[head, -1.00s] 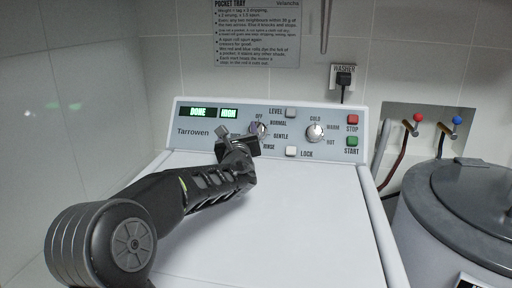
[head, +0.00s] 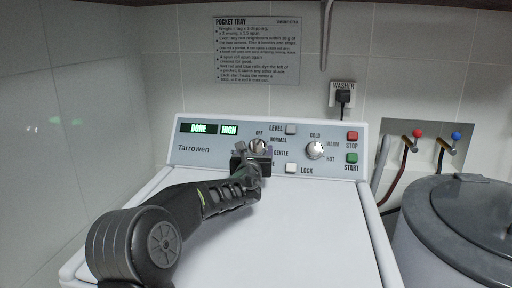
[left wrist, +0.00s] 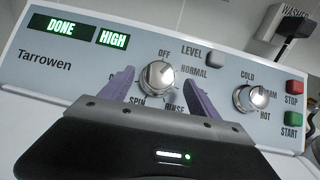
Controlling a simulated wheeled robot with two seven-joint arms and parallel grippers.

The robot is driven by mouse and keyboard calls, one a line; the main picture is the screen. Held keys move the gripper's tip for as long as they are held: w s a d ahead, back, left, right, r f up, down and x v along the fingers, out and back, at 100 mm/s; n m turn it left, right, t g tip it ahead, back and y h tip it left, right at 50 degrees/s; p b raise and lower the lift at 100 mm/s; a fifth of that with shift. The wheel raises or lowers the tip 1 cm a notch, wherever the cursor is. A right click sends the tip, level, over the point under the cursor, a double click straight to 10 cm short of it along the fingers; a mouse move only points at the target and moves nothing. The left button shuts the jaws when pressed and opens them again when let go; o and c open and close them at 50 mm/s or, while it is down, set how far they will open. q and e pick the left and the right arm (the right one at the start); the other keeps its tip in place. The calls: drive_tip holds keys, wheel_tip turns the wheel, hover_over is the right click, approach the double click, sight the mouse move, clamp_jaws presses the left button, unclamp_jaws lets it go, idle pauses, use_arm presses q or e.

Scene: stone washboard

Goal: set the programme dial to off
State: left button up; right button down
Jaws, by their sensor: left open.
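The programme dial (left wrist: 157,75) is a round silver knob on the washer's control panel, with OFF, NORMAL, RINSE and SPIN printed around it. In the head view the dial (head: 258,146) is partly covered by my left gripper (head: 251,152). In the left wrist view my left gripper (left wrist: 158,92) is open, its purple fingers on either side of the dial with gaps to it. The OFF label is above the dial. I cannot tell exactly where the dial points. My right gripper is not in view.
A second dial (head: 315,150) for temperature sits to the right, with a red STOP button (head: 352,136) and a green START button (head: 352,158). LEVEL (head: 291,129) and LOCK (head: 292,168) buttons are close to the gripper. The display (head: 199,128) reads DONE and HIGH.

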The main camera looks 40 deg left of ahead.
sight(257, 147)
use_arm(q)
drive_tip(key=shift+x, duration=1.3)
drive_tip(key=c, duration=1.4)
